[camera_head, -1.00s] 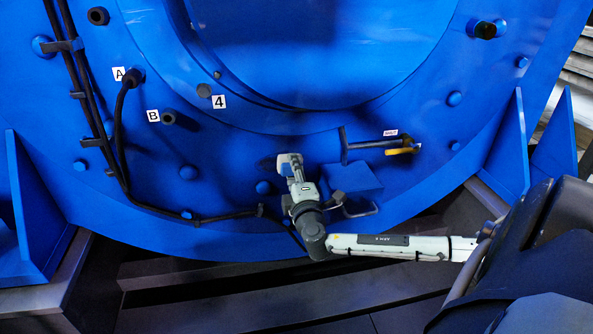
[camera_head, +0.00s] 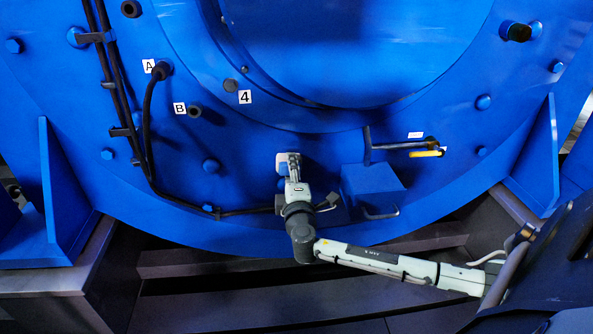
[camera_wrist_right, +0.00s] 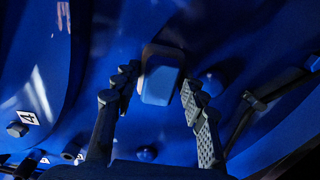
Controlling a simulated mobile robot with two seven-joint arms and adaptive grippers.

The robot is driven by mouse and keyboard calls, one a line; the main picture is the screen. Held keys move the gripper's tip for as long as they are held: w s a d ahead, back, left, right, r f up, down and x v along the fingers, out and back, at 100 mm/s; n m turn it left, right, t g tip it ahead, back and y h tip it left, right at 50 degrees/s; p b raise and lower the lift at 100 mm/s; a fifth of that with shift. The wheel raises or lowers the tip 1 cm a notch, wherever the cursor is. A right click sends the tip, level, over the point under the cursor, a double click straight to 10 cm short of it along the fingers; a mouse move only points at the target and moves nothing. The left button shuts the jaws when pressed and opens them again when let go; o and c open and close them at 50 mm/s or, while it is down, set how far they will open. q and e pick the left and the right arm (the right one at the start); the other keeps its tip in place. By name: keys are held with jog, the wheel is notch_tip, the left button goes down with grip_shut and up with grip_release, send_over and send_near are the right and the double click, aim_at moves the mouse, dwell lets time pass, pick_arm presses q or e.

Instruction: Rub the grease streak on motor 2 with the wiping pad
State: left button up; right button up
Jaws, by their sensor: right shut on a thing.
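The big blue motor face (camera_head: 262,130) fills the head view and carries a label "4" (camera_head: 245,97); no label "2" shows. My right gripper (camera_head: 287,158) is in front of its lower part, left of the blue block. In the right wrist view my right gripper (camera_wrist_right: 161,84) is shut on the blue-grey wiping pad (camera_wrist_right: 160,75), which sits between its fingers. Whether the pad touches the motor I cannot tell. My left gripper is not in view.
A blue block (camera_head: 373,188) with a metal handle sticks out just right of the gripper. A T-shaped lever (camera_head: 395,146) and a yellow handle (camera_head: 427,154) are above it. Black cables (camera_head: 150,140) run down the left. Blue gussets (camera_head: 540,155) flank the motor.

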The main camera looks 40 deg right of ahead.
aim_at(277, 165)
jog(key=shift+w+a, duration=0.4)
jog(key=shift+a, duration=0.35)
jog(key=shift+w+a, duration=0.4)
jog(key=shift+a, duration=0.35)
jog(key=shift+w+r, duration=0.1)
jog(key=shift+r, duration=0.2)
jog(key=shift+s+d, duration=0.3)
jog(key=shift+d, duration=0.35)
jog(key=shift+s+d, duration=0.25)
jog(key=shift+d, duration=0.4)
jog(key=shift+s+d, duration=0.3)
jog(key=shift+d, duration=0.35)
jog(key=shift+s+d, duration=0.65)
jog(key=shift+d, duration=0.3)
jog(key=shift+s+d, duration=0.65)
jog(key=shift+d, duration=0.25)
jog(key=shift+s+d, duration=0.65)
jog(key=shift+d, duration=0.3)
jog(key=shift+w, duration=0.1)
